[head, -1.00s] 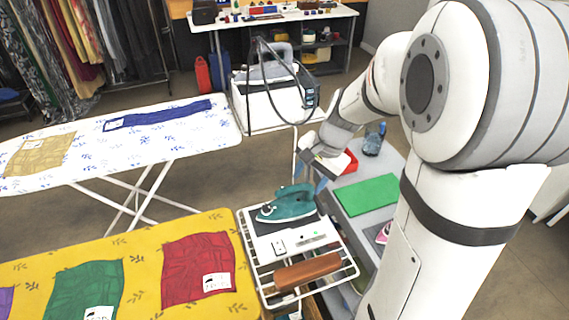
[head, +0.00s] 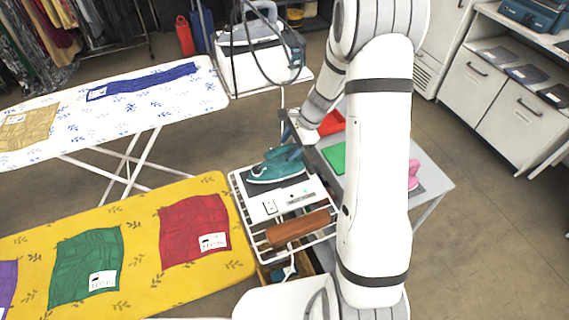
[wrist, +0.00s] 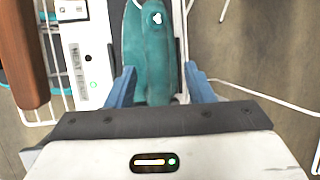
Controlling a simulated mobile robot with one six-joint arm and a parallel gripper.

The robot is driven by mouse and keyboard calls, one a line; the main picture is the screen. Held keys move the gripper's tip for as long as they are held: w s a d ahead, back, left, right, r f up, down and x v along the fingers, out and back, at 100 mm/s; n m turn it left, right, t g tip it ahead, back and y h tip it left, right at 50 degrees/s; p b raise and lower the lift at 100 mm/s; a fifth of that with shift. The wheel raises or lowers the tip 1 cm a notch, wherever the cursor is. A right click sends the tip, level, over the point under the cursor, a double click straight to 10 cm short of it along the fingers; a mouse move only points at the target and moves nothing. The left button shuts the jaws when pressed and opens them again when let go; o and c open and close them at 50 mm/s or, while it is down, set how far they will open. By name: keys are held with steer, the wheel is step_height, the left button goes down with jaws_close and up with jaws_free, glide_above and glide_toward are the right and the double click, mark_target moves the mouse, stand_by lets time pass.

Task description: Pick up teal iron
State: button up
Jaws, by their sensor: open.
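The teal iron (head: 276,166) rests on a dark pad on the white wire rack (head: 247,216) at the end of the yellow ironing board. My gripper (head: 291,140) is at the right end of the iron, partly hidden by my own wrist. In the wrist view the teal iron (wrist: 152,50) runs up and down, and my blue fingers (wrist: 160,88) stand open on either side of its near end. A narrow gap shows beside each finger; I cannot tell whether either touches. The iron's far end is cut off at the top of the wrist view.
A brown wooden block (head: 298,228) lies on the same rack. A grey table (head: 432,178) with a green sheet (head: 335,157) and a red tray (head: 331,122) stands just right. The yellow board (head: 140,245) is left. A white steam station (head: 265,70) stands behind, with a looping hose.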

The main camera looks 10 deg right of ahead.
mark_target(285, 152)
steer(key=x, duration=0.3)
steer(key=shift+a+f, duration=0.15)
steer(key=shift+f, duration=0.05)
jaws_close()
stand_by(0.4)
